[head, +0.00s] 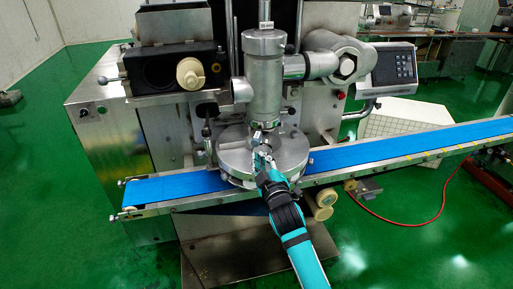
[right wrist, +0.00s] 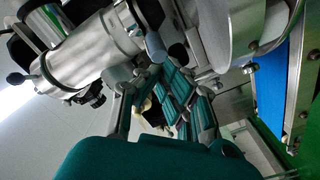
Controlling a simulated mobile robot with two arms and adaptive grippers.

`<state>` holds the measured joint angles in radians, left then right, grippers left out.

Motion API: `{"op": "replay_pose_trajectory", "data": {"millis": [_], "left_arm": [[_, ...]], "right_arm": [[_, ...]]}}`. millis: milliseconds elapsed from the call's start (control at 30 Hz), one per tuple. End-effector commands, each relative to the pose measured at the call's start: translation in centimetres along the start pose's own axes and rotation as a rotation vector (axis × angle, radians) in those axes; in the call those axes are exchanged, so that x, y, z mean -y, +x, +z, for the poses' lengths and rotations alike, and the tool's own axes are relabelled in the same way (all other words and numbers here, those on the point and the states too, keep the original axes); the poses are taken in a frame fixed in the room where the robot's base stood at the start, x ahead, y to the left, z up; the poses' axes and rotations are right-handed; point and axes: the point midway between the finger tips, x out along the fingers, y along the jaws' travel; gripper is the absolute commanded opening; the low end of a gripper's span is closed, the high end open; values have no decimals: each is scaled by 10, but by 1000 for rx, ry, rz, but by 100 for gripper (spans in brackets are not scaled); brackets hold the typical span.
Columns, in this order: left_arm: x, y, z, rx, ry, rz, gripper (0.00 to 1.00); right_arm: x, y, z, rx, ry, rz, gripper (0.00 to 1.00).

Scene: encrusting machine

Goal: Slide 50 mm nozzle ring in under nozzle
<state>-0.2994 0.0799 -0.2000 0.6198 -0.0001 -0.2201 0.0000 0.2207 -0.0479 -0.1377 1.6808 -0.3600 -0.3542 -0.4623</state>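The steel nozzle column (head: 264,85) stands upright in the middle of the machine, and its narrow lower end is just above a round steel plate (head: 236,158). My right gripper (head: 262,157) reaches in from the front, over that plate and just below the nozzle end. In the right wrist view its teal-padded fingers (right wrist: 157,77) lean toward each other at the tips, close to metal parts. I cannot make out the 50 mm nozzle ring; it may be hidden by the fingers. My left gripper is not in view.
A blue conveyor belt (head: 390,148) runs past both sides of the round plate. It also shows in the right wrist view (right wrist: 270,95). A control panel (head: 394,66) stands at the right. A red hose (head: 405,222) lies on the green floor.

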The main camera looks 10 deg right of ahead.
Motion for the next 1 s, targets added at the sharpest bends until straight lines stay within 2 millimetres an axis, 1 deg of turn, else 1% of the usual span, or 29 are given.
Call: {"op": "replay_pose_trajectory", "data": {"millis": [267, 1000], "left_arm": [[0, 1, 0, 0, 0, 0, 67], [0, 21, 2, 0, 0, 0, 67]], "right_arm": [[0, 2, 0, 0, 0, 0, 0], [1, 54, 1, 0, 0, 1, 0]]}}
